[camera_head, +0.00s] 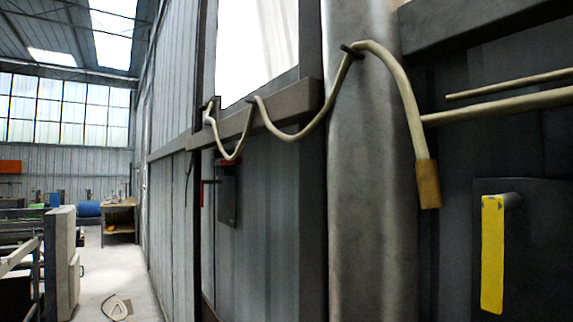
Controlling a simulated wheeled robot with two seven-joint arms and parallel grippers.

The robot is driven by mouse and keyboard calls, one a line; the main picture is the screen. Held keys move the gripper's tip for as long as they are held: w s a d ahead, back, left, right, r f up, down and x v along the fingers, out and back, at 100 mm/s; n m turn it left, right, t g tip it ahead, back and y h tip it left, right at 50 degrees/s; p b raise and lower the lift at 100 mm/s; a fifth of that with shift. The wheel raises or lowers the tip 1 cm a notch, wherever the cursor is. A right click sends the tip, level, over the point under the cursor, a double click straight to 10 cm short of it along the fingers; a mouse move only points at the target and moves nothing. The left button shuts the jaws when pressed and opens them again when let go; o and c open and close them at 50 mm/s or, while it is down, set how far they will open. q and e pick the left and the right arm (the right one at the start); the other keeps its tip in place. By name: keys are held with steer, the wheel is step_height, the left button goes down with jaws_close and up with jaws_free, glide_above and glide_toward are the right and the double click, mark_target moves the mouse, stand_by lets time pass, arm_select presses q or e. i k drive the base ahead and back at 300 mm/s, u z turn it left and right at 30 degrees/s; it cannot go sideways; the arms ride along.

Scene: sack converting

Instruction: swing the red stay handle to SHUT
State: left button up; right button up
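A small dark box (227,198) is mounted on the grey wall panel left of centre. I cannot tell which of these red parts is the stay handle. No SHUT label is readable, so the handle's position cannot be told. Neither of my grippers is in view.
A yellow lever (492,255) hangs down from a dark plate (540,250) at right. A beige hose (405,90) with a brown end loops over a rail and a large grey pipe (370,220).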

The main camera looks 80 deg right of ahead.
mark_target(226, 162)
steer(key=z, duration=2.9)
steer(key=i, duration=0.3)
steer(key=u, duration=0.15)
